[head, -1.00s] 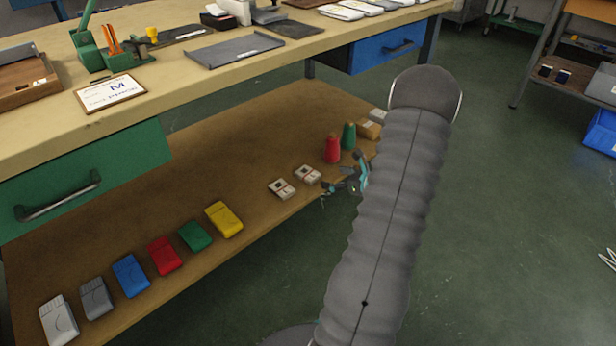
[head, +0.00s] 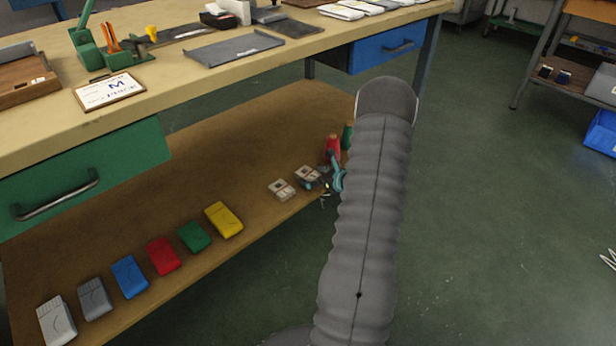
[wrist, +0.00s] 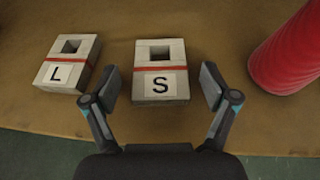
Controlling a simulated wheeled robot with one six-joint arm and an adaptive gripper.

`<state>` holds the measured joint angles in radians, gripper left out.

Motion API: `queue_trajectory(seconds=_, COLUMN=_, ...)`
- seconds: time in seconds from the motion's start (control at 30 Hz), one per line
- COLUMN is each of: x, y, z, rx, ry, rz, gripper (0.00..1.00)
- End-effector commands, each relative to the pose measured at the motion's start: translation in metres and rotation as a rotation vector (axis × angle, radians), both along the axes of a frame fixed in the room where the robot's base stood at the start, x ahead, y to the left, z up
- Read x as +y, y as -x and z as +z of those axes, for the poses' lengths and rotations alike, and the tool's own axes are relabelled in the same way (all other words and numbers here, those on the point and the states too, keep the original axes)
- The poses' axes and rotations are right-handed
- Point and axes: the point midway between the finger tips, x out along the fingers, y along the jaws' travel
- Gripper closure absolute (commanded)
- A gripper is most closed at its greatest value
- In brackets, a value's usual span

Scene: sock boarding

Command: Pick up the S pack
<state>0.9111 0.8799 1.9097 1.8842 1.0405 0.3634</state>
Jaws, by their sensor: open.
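The S pack (wrist: 159,72) is a pale block with a red band, a square dark opening on top and a label reading S. It lies on the lower shelf, and in the head view the S pack (head: 306,173) is the right one of two pale packs. My gripper (wrist: 157,88) is open, with one finger on each side of the S pack's near end, not closed on it. In the head view my gripper (head: 325,186) is at the shelf's front edge, partly hidden by my arm. The L pack (wrist: 68,63) lies just to the left; it also shows in the head view (head: 281,190).
A red cone (wrist: 292,55) stands right of the S pack, with a green cone (head: 347,134) behind it. Several coloured packs, such as the yellow pack (head: 223,219), line the shelf (head: 150,215) to the left. The workbench top (head: 200,85) overhangs the shelf's back.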

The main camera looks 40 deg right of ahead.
Motion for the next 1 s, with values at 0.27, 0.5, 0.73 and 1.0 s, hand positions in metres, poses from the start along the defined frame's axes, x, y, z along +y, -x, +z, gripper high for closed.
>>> queue_trajectory(seconds=0.27, x=0.0, y=0.0, z=0.001, rx=0.0, ry=0.0, rz=-0.001, gripper=0.52)
queue_trajectory(seconds=0.5, x=0.0, y=0.0, z=0.001, rx=-0.001, ry=0.0, rz=0.0, gripper=0.79)
queue_trajectory(seconds=0.73, x=0.0, y=0.0, z=0.004, rx=-0.001, ry=0.001, rz=-0.001, gripper=0.79)
queue_trajectory(seconds=1.0, x=-0.001, y=0.0, z=0.035, rx=-0.003, ry=0.004, rz=0.0, gripper=0.79)
